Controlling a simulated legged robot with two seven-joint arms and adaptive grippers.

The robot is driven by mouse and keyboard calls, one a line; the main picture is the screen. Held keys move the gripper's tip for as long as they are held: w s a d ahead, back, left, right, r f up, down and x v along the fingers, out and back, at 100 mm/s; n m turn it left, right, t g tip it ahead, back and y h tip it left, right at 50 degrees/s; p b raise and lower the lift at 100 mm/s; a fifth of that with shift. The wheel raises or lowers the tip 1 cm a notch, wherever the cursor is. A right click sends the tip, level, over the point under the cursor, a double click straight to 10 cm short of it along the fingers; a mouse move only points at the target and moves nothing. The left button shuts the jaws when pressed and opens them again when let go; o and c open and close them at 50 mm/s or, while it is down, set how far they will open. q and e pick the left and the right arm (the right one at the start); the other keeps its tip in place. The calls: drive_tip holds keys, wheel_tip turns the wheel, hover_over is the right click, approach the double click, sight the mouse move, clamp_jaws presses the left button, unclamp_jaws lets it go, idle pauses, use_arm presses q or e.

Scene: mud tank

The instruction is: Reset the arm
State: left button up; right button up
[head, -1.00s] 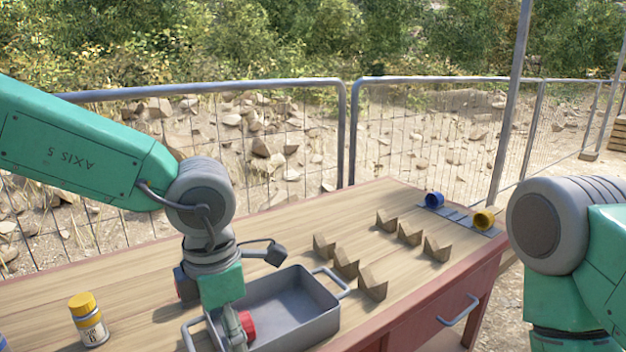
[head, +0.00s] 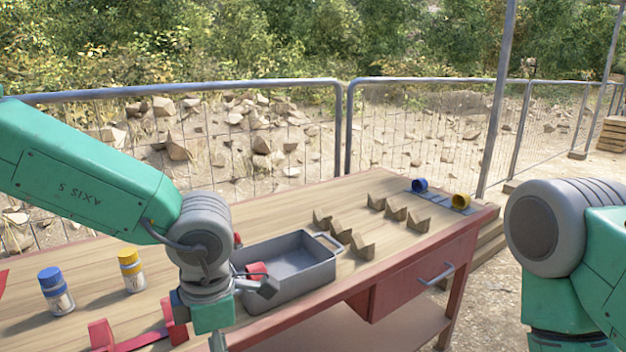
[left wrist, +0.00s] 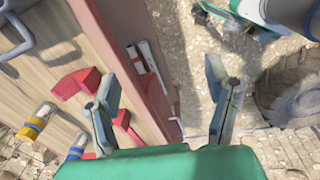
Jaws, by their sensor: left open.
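My left arm comes in from the left in the head view, its wrist bent down at the table's front side. My left gripper (left wrist: 165,100) shows in the left wrist view with its fingers spread and nothing between them.
A mesh fence (head: 200,91) runs behind.

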use_arm(q)
drive_tip(key=s+a+f+m+t+y, duration=0.1)
drive_tip(key=s+a+f+m, duration=0.1)
drive_tip(key=a+f+m, duration=0.3)
drive_tip(key=s+a+f+m+t, duration=0.1)
drive_tip(key=f+m, duration=0.2)
drive_tip(key=f, duration=0.4)
drive_tip(key=s+a+f+m+t+y, duration=0.1)
drive_tip(key=s+a+f+m, duration=0.1)
drive_tip(key=a+f+m, duration=0.35)
drive_tip(key=s+a+f+m+g+h, duration=0.1)
drive_tip(key=s+f+m, duration=0.3)
drive_tip(key=s, duration=0.4)
drive_tip(key=s+a+f+m+g+h, duration=0.1)
drive_tip(key=s+f+m, duration=0.3)
drive_tip(key=s, duration=0.5)
drive_tip(key=m+g, duration=0.1)
drive_tip(key=m, duration=0.1)
drive_tip(key=shift+s+f+m+h, duration=0.15)
drive_tip(key=shift+s+m+h, duration=0.15)
drive_tip(key=shift+m+h, duration=0.1)
